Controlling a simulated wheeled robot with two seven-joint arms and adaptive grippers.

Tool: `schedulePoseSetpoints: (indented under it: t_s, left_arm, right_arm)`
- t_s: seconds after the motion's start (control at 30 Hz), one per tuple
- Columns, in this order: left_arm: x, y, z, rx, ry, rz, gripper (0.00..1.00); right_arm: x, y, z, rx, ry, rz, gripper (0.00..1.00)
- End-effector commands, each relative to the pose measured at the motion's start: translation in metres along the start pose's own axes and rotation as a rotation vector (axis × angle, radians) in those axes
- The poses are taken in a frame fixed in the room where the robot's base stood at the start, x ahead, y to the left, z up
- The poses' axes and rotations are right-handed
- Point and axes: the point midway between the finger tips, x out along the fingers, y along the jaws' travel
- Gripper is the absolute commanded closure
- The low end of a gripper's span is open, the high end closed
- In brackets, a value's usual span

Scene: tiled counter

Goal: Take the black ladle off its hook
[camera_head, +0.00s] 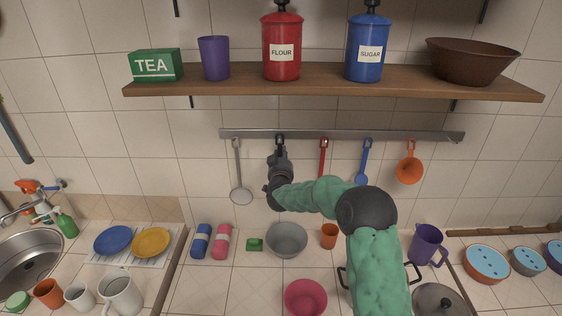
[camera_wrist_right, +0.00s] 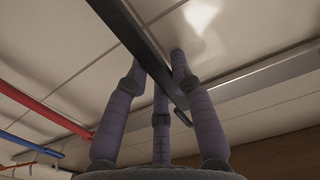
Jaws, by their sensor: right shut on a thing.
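The black ladle's handle (camera_wrist_right: 136,38) runs diagonally through the right wrist view, between the fingers of my right gripper (camera_wrist_right: 170,75). The fingers are shut on this handle. In the head view my right gripper (camera_head: 279,157) is just below the metal rail (camera_head: 310,134), at the ladle's place between the grey skimmer and the red utensil. The top of the ladle (camera_head: 280,138) shows dark at the rail, and it looks still on its hook. Its bowl is hidden behind my gripper and arm. My left gripper is not in view.
A grey skimmer (camera_head: 238,172) hangs left of my gripper. A red utensil (camera_head: 322,158), blue ladle (camera_head: 366,162) and orange strainer (camera_head: 410,168) hang to the right. A shelf (camera_head: 215,88) with canisters is above. A grey bowl (camera_head: 287,240) stands on the counter below.

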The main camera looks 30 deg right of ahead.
Motion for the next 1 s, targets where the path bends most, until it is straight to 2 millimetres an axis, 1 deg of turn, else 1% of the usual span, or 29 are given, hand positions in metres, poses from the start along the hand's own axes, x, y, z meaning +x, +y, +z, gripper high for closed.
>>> schedulePoseSetpoints:
  t_s: [0.03,0.07,0.27,0.47,0.7,0.83,1.0]
  left_arm:
    - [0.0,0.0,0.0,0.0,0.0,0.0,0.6]
    - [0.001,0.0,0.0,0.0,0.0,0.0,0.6]
    - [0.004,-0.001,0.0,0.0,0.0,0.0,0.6]
    - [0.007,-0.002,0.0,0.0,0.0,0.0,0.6]
    - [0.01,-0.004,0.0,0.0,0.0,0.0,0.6]
    - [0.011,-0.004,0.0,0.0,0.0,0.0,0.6]
    - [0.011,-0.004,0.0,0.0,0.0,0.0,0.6]
  right_arm:
    - [0.0,0.0,-0.008,0.002,0.005,0.001,1.0]
    - [-0.004,0.0,-0.005,0.001,0.001,0.0,1.0]
    - [-0.033,0.0,-0.005,0.001,0.002,0.0,1.0]
    - [-0.074,-0.001,-0.005,0.002,0.002,-0.002,1.0]
    - [-0.131,-0.001,-0.005,0.002,0.002,-0.002,1.0]
    - [-0.154,0.0,-0.004,0.001,0.001,-0.001,1.0]
    - [-0.173,-0.001,-0.004,0.002,0.001,0.0,1.0]
